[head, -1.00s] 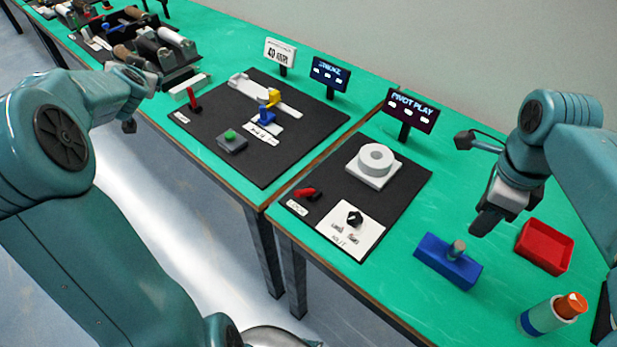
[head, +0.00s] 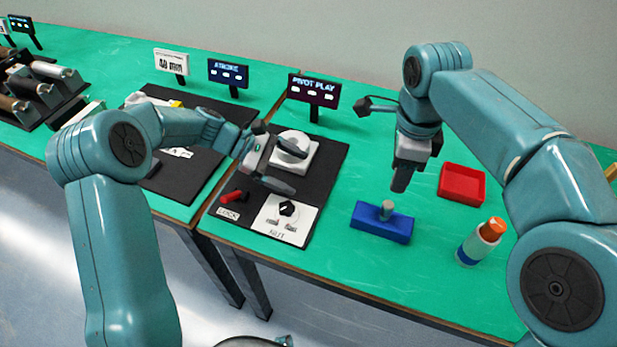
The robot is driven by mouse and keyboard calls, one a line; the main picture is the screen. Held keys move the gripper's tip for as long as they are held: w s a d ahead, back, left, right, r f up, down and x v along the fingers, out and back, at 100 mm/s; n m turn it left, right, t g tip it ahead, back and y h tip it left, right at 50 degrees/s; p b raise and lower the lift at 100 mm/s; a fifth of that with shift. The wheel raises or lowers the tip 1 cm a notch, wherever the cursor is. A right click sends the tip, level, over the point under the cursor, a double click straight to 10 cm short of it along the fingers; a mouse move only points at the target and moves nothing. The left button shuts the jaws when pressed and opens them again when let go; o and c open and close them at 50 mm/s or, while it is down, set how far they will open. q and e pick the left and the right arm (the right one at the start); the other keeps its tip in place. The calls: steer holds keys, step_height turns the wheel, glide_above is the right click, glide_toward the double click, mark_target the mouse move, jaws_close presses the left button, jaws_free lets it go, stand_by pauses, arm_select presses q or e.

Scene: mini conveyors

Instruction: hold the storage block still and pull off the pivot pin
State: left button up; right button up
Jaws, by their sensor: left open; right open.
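The blue storage block (head: 365,227) lies on the green table in front of my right arm. The grey pivot pin (head: 387,209) stands upright in its top. My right gripper (head: 401,180) points down just above and behind the block, apart from the pin. It is open and empty; its fingers overlap in this view. My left gripper (head: 284,168) is open and empty, over the black board left of the block. It partly covers the white round fixture (head: 296,142) on that board. I cannot tell whether it touches the fixture.
A red tray (head: 463,198) is right of the block, and an orange-topped bottle (head: 481,243) stands nearer the front edge.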

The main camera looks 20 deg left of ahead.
mark_target(362, 211)
arm_select(q)
steer(key=d+g, duration=0.1)
steer(key=d, duration=0.1)
steer(key=s+d+h, duration=0.1)
steer(key=d, duration=0.1)
steer(key=d+n+g+h, duration=0.1)
steer(key=shift+s+d+r+g, duration=0.3)
steer(key=shift+d+r, duration=0.1)
steer(key=x, duration=1.6)
steer(key=shift+d, duration=0.1)
steer(key=shift+r, duration=0.1)
steer(key=c, duration=1.1)
